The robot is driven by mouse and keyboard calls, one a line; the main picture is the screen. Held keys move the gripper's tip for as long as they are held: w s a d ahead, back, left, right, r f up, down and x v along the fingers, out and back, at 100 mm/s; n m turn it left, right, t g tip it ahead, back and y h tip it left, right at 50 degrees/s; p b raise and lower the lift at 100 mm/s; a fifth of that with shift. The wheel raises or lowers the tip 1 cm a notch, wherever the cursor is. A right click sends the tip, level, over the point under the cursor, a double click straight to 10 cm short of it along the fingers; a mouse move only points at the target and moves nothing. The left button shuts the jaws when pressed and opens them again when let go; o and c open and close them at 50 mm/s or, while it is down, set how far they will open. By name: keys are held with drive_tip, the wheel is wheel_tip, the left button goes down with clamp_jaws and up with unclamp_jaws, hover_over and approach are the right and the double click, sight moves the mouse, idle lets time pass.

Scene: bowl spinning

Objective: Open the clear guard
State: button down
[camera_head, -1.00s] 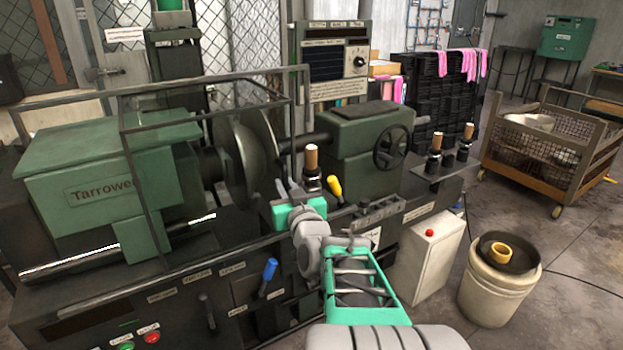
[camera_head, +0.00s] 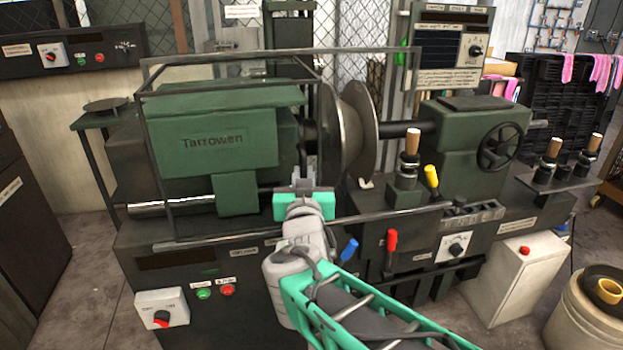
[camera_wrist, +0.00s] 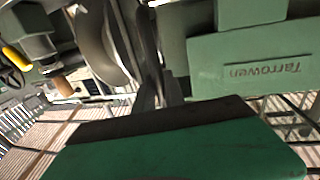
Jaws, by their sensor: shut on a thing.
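The clear guard (camera_head: 149,150) is a see-through box with a thin dark frame. The exact contact is hidden by the jaws.
Right of the disc stand a wooden-topped post (camera_head: 411,142), a yellow lever (camera_head: 431,177) and the handwheel (camera_head: 502,148). Red (camera_head: 391,243) and blue (camera_head: 348,250) levers are close to my arm. Free floor (camera_head: 75,255) lies at left.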

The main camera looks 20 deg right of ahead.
drive_tip(key=c, duration=1.4)
unclamp_jaws()
drive_tip(key=shift+w, duration=0.1)
